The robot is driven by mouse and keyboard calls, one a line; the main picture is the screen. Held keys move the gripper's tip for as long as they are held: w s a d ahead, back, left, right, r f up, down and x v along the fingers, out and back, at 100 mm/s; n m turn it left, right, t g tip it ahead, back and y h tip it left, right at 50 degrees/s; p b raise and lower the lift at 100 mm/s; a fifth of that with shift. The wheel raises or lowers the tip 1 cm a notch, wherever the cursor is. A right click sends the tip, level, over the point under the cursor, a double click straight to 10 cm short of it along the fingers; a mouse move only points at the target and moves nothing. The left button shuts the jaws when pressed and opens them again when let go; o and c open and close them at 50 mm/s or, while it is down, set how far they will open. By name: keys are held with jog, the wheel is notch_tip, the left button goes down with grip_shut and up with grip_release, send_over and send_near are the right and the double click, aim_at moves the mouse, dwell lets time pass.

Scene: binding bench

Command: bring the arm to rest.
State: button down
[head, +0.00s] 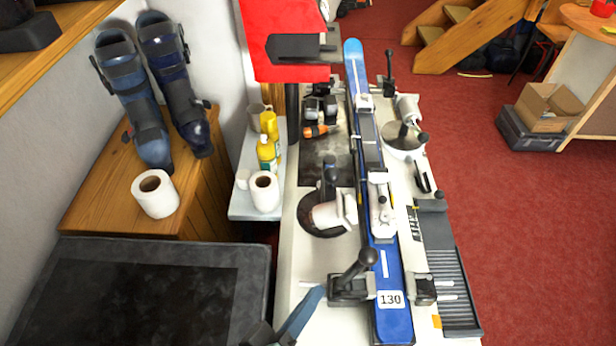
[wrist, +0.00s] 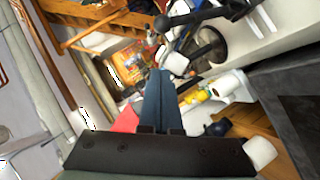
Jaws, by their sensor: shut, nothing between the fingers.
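My gripper (head: 318,292) shows at the bottom edge of the head view, left of the front of the bench, with its blue fingers pointing up and to the right. In the wrist view its two blue fingers (wrist: 161,74) lie together, shut and empty. Most of my arm is out of the head view. The fingertips appear close to the dark clamp (head: 352,282) at the front of the blue ski (head: 393,270); I cannot tell the exact gap.
The ski lies along the white bench (head: 303,262) among several clamps and tools. Bottles (head: 267,153) and a paper roll (head: 264,192) stand on a side shelf. A dark-topped box (head: 140,295) is at lower left. Ski boots (head: 135,110) stand behind. Red floor (head: 530,220) is open at right.

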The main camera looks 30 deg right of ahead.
jog(key=shift+a, duration=0.15)
jog(key=w+a+r+t+y+b, duration=0.1)
jog(key=w+a+r+t+y, duration=0.15)
jog(key=w+r, duration=0.35)
jog(key=w+a+r+t+y, duration=0.1)
jog(key=w+r+t+y, duration=0.15)
jog(key=w, duration=0.45)
jog(key=w+a+r+t+y+b, duration=0.1)
jog(key=w+a+r+t, duration=0.2)
jog(key=r, duration=0.6)
jog(key=w+a+r+t+y+b, duration=0.1)
jog(key=w+a+r+t, duration=0.2)
jog(key=r, duration=0.7)
jog(key=s+a+r+t+y, duration=0.1)
jog(key=s+r+t, duration=0.4)
jog(key=r, duration=0.6)
jog(key=s+a+r+n+t+y, duration=0.1)
jog(key=s+r+t+y, duration=0.3)
jog(key=r, duration=0.7)
jog(key=shift+s+a+r+t+y+b, duration=0.25)
jog(key=shift+s+t+y+b, duration=0.1)
jog(key=shift+s+t, duration=0.25)
jog(key=shift+f, duration=0.1)
